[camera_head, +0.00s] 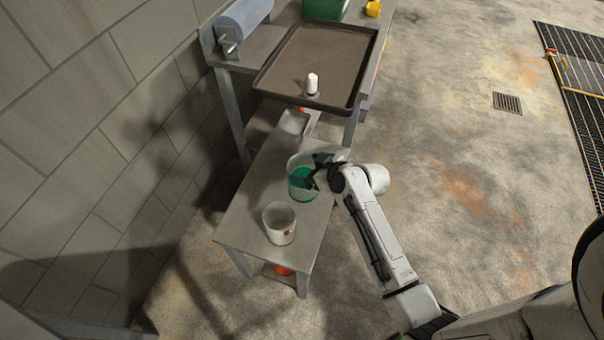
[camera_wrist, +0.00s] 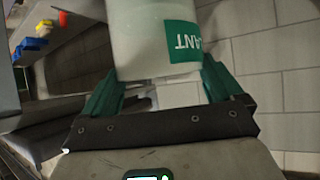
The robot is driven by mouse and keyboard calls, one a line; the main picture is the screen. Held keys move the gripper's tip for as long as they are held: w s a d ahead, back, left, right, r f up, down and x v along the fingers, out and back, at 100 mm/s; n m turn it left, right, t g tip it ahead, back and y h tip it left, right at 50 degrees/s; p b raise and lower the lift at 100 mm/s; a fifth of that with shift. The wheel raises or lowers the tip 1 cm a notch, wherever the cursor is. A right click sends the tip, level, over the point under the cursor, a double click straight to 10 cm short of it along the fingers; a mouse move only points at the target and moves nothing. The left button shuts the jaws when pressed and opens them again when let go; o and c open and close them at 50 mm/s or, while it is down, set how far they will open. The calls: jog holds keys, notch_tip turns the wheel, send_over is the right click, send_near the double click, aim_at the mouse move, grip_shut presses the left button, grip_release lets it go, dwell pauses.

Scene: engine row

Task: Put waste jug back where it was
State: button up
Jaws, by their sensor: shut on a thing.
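A whitish open-topped jug with a green label (camera_head: 301,184) is over the middle of the low grey bench in the head view. In the wrist view the jug (camera_wrist: 148,40) sits between the green fingers, its label upside down and ending in "ANT". My gripper (camera_head: 313,177) is shut on this jug from its right side. I cannot tell whether its base touches the bench. I see no wording that marks it as the waste jug. A second whitish open jug (camera_head: 279,224) with a small reddish mark stands upright on the near part of the bench.
The low bench (camera_head: 240,217) has bare top around the jugs. A small grey container (camera_head: 293,122) stands at its far end. Beyond is a higher bench with a dark-rimmed tray (camera_head: 330,45) holding a white bottle (camera_head: 312,83). A block wall stands left; open floor lies right.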

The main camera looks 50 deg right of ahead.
aim_at(298, 173)
jog(key=w+f, duration=0.1)
jog(key=f, duration=0.1)
jog(key=w+d+f, duration=0.1)
jog(key=w, duration=0.1)
jog(key=w+d+f, duration=0.1)
jog(key=f, duration=0.1)
jog(key=shift+w+d+f, duration=0.1)
jog(key=shift+w+f, duration=0.05)
jog(key=shift+f, duration=0.2)
jog(key=shift+f+b, duration=0.45)
jog(key=shift+f, duration=1.05)
jog(key=shift+f, duration=0.2)
jog(key=o, duration=1.7)
